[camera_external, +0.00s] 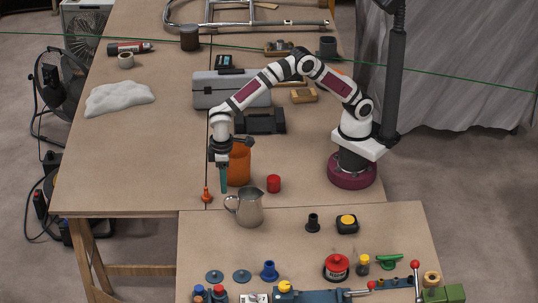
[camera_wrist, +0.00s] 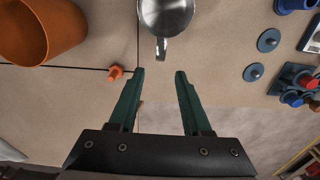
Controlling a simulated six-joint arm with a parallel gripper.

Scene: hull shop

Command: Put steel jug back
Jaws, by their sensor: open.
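The steel jug (camera_external: 248,208) stands upright on the near bench, close to its back edge, with its handle toward the left. In the wrist view the jug (camera_wrist: 166,16) is at the top centre, partly cut off, with its handle (camera_wrist: 162,48) pointing down toward the jaws. My gripper (camera_external: 223,188) hangs to the left of the jug and a little behind it. In the wrist view my gripper (camera_wrist: 158,74) is open, with two green fingers apart and nothing between them. The handle lies beyond the fingertips, apart from them.
An orange pot (camera_external: 239,166) stands right behind my gripper, with a red cup (camera_external: 273,183) to its right. A small orange plug (camera_external: 206,195) stands at left. Black and yellow items (camera_external: 347,223) sit right of the jug. Several knobs and tools line the near bench's front.

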